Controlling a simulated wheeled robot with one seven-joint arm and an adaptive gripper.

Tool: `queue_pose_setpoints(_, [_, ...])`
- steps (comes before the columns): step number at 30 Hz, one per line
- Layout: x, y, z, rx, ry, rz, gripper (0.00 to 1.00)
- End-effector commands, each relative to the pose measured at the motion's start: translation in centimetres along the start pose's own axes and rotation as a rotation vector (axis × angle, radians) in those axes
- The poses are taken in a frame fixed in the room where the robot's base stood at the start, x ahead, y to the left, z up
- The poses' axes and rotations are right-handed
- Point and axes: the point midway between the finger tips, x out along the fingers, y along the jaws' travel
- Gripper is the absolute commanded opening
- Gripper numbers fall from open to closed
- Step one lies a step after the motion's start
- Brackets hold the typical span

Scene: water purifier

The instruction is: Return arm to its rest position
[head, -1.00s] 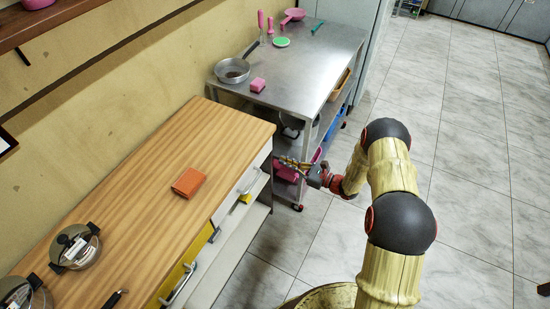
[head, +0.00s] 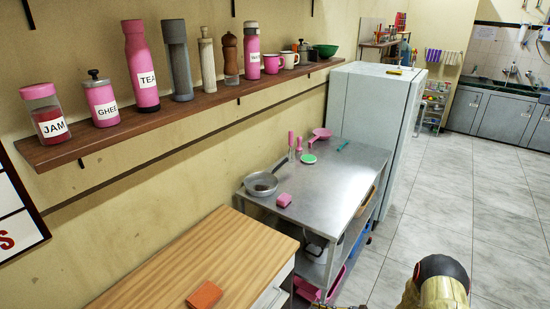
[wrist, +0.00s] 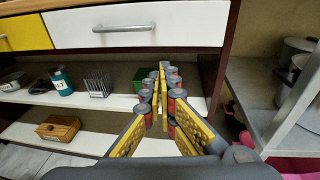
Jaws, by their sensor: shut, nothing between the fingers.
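My gripper (wrist: 165,78) is shut and empty in the wrist view, its yellow-padded fingers meeting at the tips. It points at the open shelves under the wooden counter (head: 225,250), below a white drawer (wrist: 135,26). In the head view only a sliver of the gripper shows at the bottom edge, by the counter's right end. One of my dark arm joints shows at the bottom right of that view. The rest of the arm is out of frame.
A steel table (head: 335,185) holds a pan (head: 262,184) and a pink sponge (head: 284,200). An orange block (head: 205,295) lies on the counter. A wall shelf (head: 190,108) carries jars and bottles. A fridge (head: 375,115) stands behind. Tiled floor (head: 430,210) at right is clear.

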Motion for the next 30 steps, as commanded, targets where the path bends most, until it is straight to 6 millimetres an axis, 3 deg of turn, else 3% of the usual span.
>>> queue_pose_setpoints(3, [-0.4,4.4,-0.9,-0.010,0.070,0.126,0.00])
queue_pose_setpoints(5, [-0.9,6.2,-0.5,-0.037,0.106,0.195,0.00])
queue_pose_setpoints(12, [-3.8,11.7,3.6,-0.225,0.252,0.476,0.00])
queue_pose_setpoints(21, [-9.3,16.1,10.9,-0.590,0.459,0.813,0.00])
queue_pose_setpoints(30, [-14.8,18.3,18.1,-0.979,0.664,1.054,0.00])
